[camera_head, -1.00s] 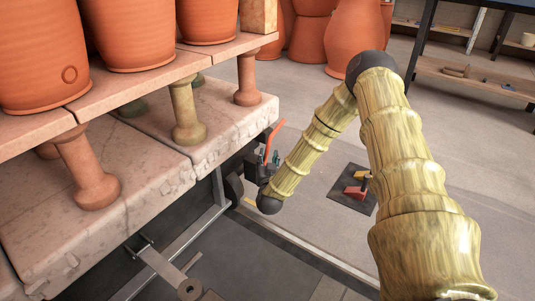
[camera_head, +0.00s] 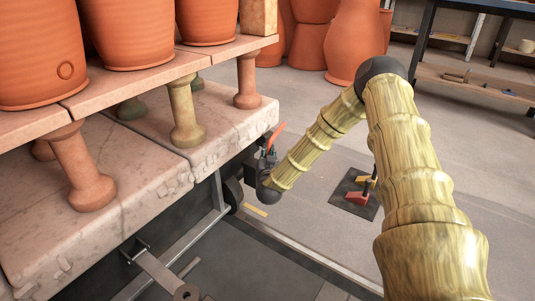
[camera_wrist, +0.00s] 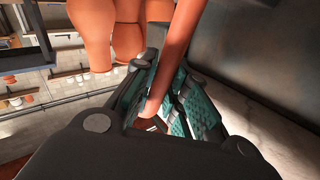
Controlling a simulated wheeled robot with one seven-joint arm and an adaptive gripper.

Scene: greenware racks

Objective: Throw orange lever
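The orange lever (camera_head: 277,132) stands tilted at the near corner of the kiln-shelf stack in the head view, with its upper part leaning right. My gripper (camera_head: 268,152) is at the lever, below its top end. In the wrist view the lever (camera_wrist: 178,55) runs large between my gripper's teal-padded fingers (camera_wrist: 160,88). The fingers lie close along both of its sides, so my gripper looks shut on it.
Terracotta pots (camera_head: 135,35) stand on stone shelves (camera_head: 150,78) held by short posts. A dark floor plate (camera_head: 349,207) with red and yellow pedals is right of my gripper. A metal rail (camera_head: 305,252) crosses the floor. A workbench (camera_head: 470,75) stands at back right.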

